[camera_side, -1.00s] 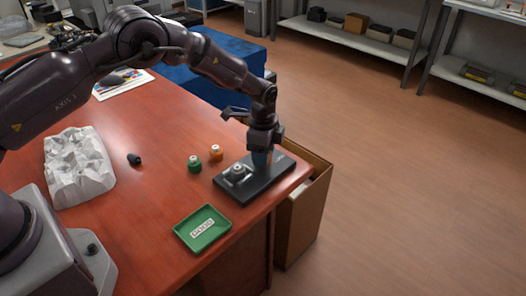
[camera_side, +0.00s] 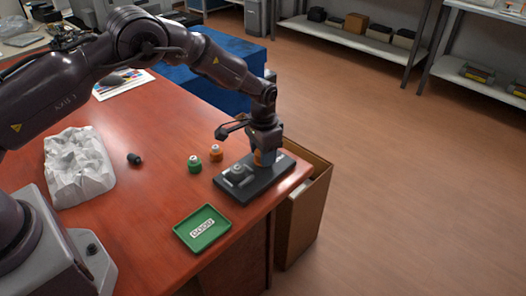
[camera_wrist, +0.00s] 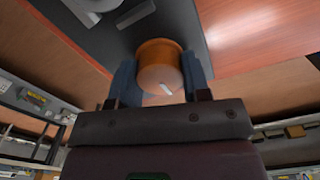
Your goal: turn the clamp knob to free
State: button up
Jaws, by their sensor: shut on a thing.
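The clamp knob is an orange-brown round knob (camera_wrist: 160,70) with a pale mark on its face. In the wrist view it sits between the two blue-grey fingers of my gripper (camera_wrist: 160,78), which are shut on it. In the side view my gripper (camera_side: 264,158) points down at the right part of the dark clamp base (camera_side: 258,190), and the knob is mostly hidden by the fingers. A grey metal fitting (camera_side: 237,173) stands on the left part of the base.
A green tray labelled GOOD (camera_side: 203,228) lies in front of the base. A green-capped piece (camera_side: 195,164) and an orange-capped piece (camera_side: 216,152) stand to its left. A small black piece (camera_side: 134,159) lies farther left. An open cardboard box (camera_side: 303,215) stands beyond the table edge.

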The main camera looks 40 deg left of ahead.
jog(key=n, duration=0.4)
jog(key=shift+n, duration=2.2)
jog(key=o, duration=0.6)
jog(key=shift+o, duration=0.2)
jog(key=shift+r, duration=0.1)
notch_tip(320, 180, up, 13)
